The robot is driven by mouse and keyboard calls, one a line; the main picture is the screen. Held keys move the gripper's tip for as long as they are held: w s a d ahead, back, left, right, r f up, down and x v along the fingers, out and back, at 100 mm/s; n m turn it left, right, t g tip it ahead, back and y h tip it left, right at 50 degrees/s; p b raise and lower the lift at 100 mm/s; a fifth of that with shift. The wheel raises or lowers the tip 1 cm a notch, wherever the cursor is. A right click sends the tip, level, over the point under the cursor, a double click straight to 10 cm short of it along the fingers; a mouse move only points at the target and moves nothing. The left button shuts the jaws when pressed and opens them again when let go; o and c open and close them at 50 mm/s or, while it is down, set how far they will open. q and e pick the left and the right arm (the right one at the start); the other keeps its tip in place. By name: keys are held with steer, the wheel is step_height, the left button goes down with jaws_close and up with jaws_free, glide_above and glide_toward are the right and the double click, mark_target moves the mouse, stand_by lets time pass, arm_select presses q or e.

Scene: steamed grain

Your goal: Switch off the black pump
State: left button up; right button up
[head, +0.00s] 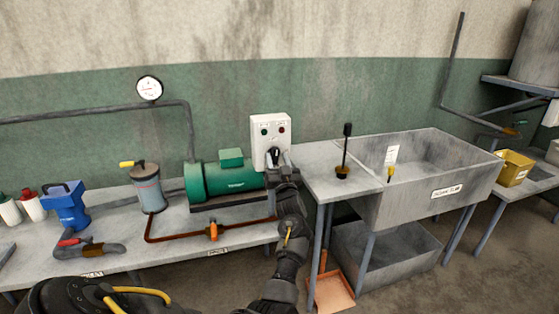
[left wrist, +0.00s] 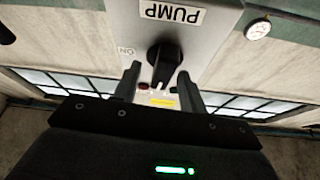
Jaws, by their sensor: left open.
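In the left wrist view the box (left wrist: 215,40) appears upside down, with a PUMP label and an ON mark. A black rotary knob (left wrist: 163,57) with a white pointer line sticks out of it. My left gripper (head: 275,163) is at the lower part of the box. Its open fingers (left wrist: 161,85) are on either side of the knob; I cannot tell whether they touch it. My right gripper is out of view.
A grey sink (head: 430,180) is to the right. A dark plunger-like tool (head: 346,150) stands between the box and the sink.

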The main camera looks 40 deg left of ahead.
arm_select(q)
steer(key=shift+s+a, duration=0.15)
steer(key=shift+c, duration=0.4)
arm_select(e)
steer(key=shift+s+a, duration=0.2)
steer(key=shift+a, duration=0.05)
arm_select(q)
jaws_close()
steer(key=shift+f+n+g+y+b, duration=0.15)
steer(key=shift+n+g+y+b, duration=0.3)
steer(key=shift+n+b, duration=0.55)
steer(key=shift+r, duration=0.2)
steer(key=shift+o, duration=0.4)
jaws_free()
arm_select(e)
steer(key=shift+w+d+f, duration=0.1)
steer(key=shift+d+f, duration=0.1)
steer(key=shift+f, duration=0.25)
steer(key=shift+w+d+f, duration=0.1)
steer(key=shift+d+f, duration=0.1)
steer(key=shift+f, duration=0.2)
